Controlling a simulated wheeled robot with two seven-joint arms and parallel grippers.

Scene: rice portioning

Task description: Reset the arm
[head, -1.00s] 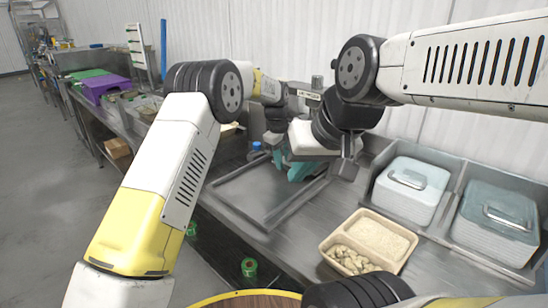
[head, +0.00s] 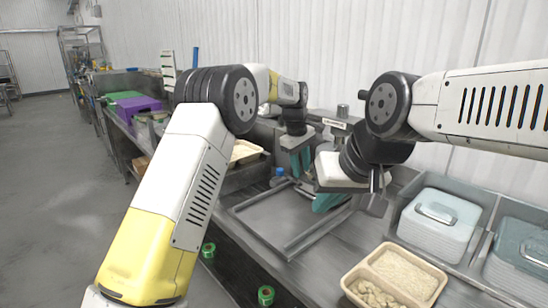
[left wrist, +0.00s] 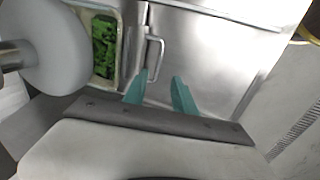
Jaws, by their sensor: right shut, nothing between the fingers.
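My left gripper (head: 301,162) is higher and farther back in the head view, over the back of the counter, with its teal fingers pointing down. In the left wrist view its two teal fingers (left wrist: 159,90) are apart with nothing between them, above a metal surface with a handle. My right gripper (head: 328,198) is lower and nearer, above the counter beside the rectangular frame. Its teal fingers are shut and empty, partly hidden by its white body.
A divided tray (head: 440,273) with rice and other food stands at the front right. A metal frame (head: 262,236) lies on the counter. A green-filled container (left wrist: 121,70) shows in the left wrist view.

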